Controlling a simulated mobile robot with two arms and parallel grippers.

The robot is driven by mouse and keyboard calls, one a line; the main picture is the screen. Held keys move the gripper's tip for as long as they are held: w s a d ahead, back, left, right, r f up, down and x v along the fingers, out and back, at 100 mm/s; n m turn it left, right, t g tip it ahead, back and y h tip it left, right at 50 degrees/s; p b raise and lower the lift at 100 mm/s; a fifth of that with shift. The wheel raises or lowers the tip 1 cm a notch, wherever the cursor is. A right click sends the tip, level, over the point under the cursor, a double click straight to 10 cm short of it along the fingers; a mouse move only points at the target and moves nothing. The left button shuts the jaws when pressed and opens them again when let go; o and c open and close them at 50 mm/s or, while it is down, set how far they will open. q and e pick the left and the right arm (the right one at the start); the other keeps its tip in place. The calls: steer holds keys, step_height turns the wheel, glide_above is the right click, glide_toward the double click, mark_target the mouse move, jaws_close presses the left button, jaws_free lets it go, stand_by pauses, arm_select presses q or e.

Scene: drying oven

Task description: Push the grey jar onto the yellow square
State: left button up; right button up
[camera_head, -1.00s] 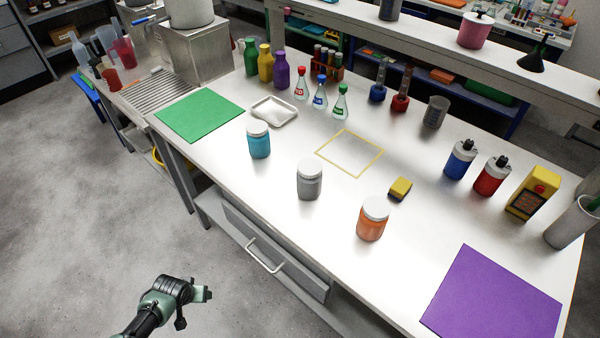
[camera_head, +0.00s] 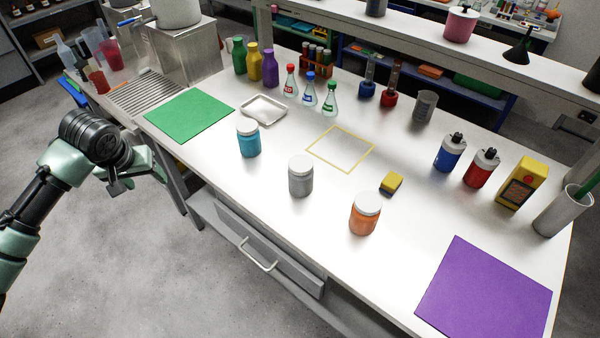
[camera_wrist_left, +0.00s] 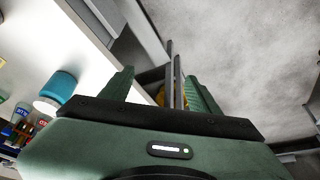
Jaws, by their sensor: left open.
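The grey jar (camera_head: 301,178) with a white lid stands upright on the white bench near its front edge, between a blue jar (camera_head: 248,138) and an orange jar (camera_head: 364,215). The yellow square (camera_head: 318,157) is an outline on the bench top, behind and to the right of the grey jar, and it is empty. My left gripper (camera_head: 140,178) is over the floor in front of the bench, left of the jars, apart from all of them. In the left wrist view its fingers (camera_wrist_left: 160,90) are spread and empty. The right gripper is not in view.
A yellow and black block (camera_head: 391,183) lies right of the square. Flasks (camera_head: 309,95) and a metal tray (camera_head: 263,110) stand behind. A green mat (camera_head: 190,116) lies left and a purple mat (camera_head: 487,290) right. The bench between grey jar and square is clear.

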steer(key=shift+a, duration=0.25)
